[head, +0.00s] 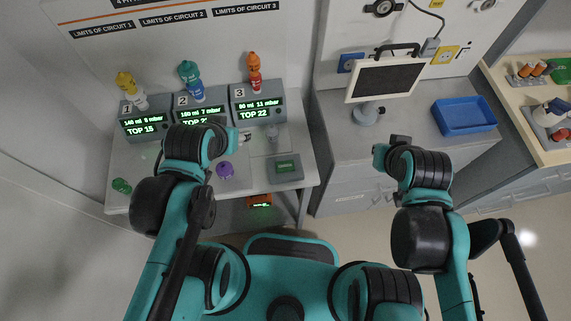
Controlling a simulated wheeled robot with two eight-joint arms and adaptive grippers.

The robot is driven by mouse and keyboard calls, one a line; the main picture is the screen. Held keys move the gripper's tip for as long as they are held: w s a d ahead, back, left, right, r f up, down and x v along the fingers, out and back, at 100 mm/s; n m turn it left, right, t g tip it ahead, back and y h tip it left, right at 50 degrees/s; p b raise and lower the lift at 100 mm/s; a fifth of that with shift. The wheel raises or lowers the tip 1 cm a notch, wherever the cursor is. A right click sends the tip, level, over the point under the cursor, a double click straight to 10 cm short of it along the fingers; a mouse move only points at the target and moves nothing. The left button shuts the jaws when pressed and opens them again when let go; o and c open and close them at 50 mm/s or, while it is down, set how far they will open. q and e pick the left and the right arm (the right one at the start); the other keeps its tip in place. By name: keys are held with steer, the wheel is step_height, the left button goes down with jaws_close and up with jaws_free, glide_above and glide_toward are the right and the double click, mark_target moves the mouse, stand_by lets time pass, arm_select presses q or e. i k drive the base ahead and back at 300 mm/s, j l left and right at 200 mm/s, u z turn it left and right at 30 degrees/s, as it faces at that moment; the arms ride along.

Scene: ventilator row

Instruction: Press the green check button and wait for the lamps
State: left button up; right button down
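Three grey ventilators numbered 1 (147,123), 2 (190,114) and 3 (256,104) stand in a row on the left table, their screens lit with green text. The middle screen is partly hidden by my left arm. A small grey box with a green face (285,167) sits at the table's right front. A small green object (122,185) lies at its left front. I cannot tell which is the check button, and no separate lit lamps can be made out. My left gripper (217,124) is over the table before ventilator 2; my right gripper (397,141) is by the right counter. Their fingers are not clear.
A purple knobbed piece (225,169) sits beside my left arm. An orange device (260,201) with a green display is below the table edge. A monitor (386,79) and a blue tray (464,116) stand on the right counter. Floor separates the counter and my base.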

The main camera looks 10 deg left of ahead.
mark_target(284, 166)
steer(key=i+l, duration=0.1)
steer(key=l, duration=1.8)
steer(key=u, duration=1.75)
steer(key=i+l, duration=0.05)
